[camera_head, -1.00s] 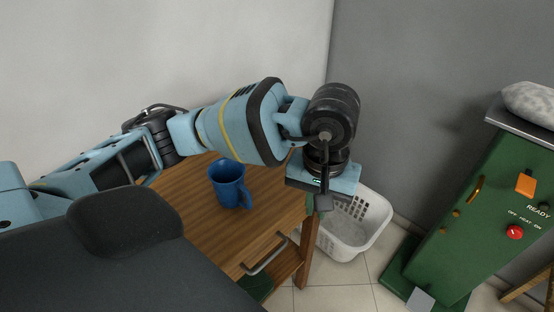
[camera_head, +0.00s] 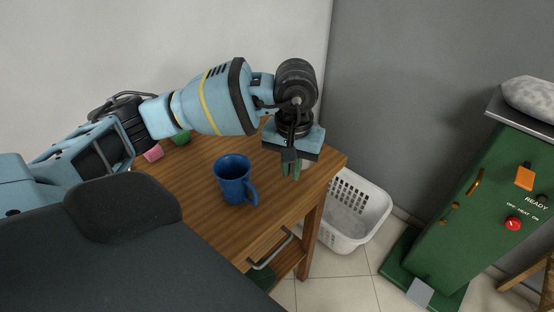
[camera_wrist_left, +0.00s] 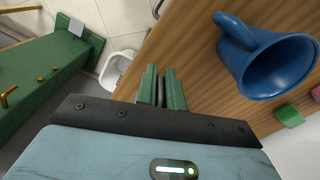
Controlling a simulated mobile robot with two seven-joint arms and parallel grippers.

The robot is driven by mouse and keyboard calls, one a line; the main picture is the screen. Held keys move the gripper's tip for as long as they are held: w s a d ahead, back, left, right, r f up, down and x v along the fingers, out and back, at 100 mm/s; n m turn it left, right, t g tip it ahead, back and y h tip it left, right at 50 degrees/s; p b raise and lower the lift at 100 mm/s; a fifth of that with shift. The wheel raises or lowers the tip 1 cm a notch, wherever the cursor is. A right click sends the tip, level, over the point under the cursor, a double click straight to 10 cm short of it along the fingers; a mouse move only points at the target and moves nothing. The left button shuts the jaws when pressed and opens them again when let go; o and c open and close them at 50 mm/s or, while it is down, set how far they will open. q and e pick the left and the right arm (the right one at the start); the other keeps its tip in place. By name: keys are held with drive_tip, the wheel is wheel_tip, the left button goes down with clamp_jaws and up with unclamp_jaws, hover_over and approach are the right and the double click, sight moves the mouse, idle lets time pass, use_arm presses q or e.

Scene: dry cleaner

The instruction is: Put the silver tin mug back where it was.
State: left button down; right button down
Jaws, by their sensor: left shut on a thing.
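I cannot make out a silver tin mug in either view. My left gripper (camera_head: 291,172) points down over the right end of the wooden table, to the right of a blue mug (camera_head: 234,180). The blue mug stands upright on the table, apart from the gripper, and also shows in the left wrist view (camera_wrist_left: 268,62). My right gripper is not in view.
The wooden table (camera_head: 200,205) has free top around the blue mug. A pink thing (camera_head: 153,153) and a green thing (camera_head: 181,137) lie at its back left. A white basket (camera_head: 350,215) stands on the floor beside it. A green machine (camera_head: 475,215) stands at the right.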

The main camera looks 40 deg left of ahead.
use_arm(q)
drive_tip(key=shift+w+a+f, duration=0.1)
drive_tip(key=shift+w+a, duration=0.25)
drive_tip(key=shift+a, duration=0.45)
drive_tip(key=shift+w+a+f, duration=0.1)
drive_tip(key=shift+w+a, duration=0.25)
drive_tip(key=shift+a, duration=0.5)
drive_tip(key=shift+w+a, duration=0.35)
drive_tip(key=shift+a, duration=0.45)
drive_tip(key=f, duration=0.1)
drive_tip(key=a+f+p, duration=0.1)
drive_tip(key=f, duration=0.1)
drive_tip(key=shift+w+f, duration=0.2)
drive_tip(key=shift+d+f, duration=0.1)
drive_tip(key=shift+f, duration=0.1)
drive_tip(key=shift+f, duration=0.15)
drive_tip(key=c, duration=1.5)
unclamp_jaws()
wheel_tip(320, 180, up, 12)
drive_tip(key=shift+r, duration=0.25)
